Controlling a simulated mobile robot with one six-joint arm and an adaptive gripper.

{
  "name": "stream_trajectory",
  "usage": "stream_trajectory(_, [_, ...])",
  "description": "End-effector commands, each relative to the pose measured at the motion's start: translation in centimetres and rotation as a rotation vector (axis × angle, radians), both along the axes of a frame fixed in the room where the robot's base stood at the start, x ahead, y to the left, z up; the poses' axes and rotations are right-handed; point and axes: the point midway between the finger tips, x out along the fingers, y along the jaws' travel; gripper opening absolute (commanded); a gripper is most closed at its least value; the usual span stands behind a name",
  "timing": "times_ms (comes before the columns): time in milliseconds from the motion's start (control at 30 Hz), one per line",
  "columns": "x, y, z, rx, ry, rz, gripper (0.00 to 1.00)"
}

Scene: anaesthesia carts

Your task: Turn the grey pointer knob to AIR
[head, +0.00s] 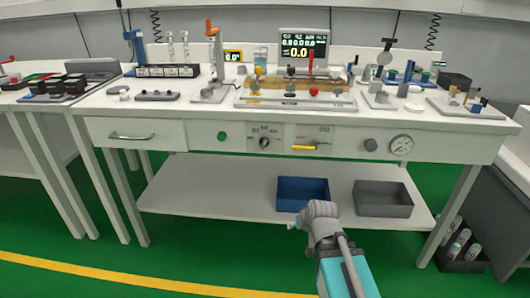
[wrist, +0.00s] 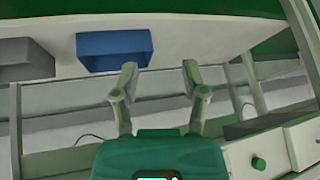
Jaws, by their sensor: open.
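A small dark pointer knob (head: 264,143) sits on a pale labelled plate on the front panel of the bench, in the head view. Its labels and exact pointing direction are too small to read surely. My gripper (wrist: 158,78) is open and empty in the wrist view, its two fingers spread apart. The knob does not show in the wrist view. In the head view my arm is low in front of the bench, below and right of the knob, and the gripper fingers cannot be made out there.
A green button (head: 222,136) is left of the knob; a yellow lever (head: 304,146), grey round knob (head: 370,145) and gauge (head: 401,145) are right. Blue (head: 302,195) and grey bins (head: 383,199) stand on the lower shelf. Instruments crowd the benchtop.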

Motion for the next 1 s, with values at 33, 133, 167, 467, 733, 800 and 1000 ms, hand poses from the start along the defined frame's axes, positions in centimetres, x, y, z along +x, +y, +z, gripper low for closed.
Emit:
stream_trajectory(33, [0.7, 1.3, 0.0, 0.025, -0.061, 0.015, 0.57])
stream_trajectory(133, [2.2, 3.6, 1.0, 0.076, -0.189, 0.033, 0.57])
stream_trajectory(167, [2.6, 4.3, 1.4, 0.094, -0.228, 0.035, 0.57])
stream_trajectory(467, [5.3, 9.7, 5.7, 0.242, -0.596, 0.017, 0.57])
stream_trajectory(733, [5.8, 12.2, 9.8, 0.358, -0.896, -0.083, 0.57])
stream_trajectory(800, [5.7, 12.5, 10.7, 0.382, -0.967, -0.122, 0.57])
stream_trajectory(1000, [4.8, 12.6, 12.8, 0.437, -1.14, -0.254, 0.57])
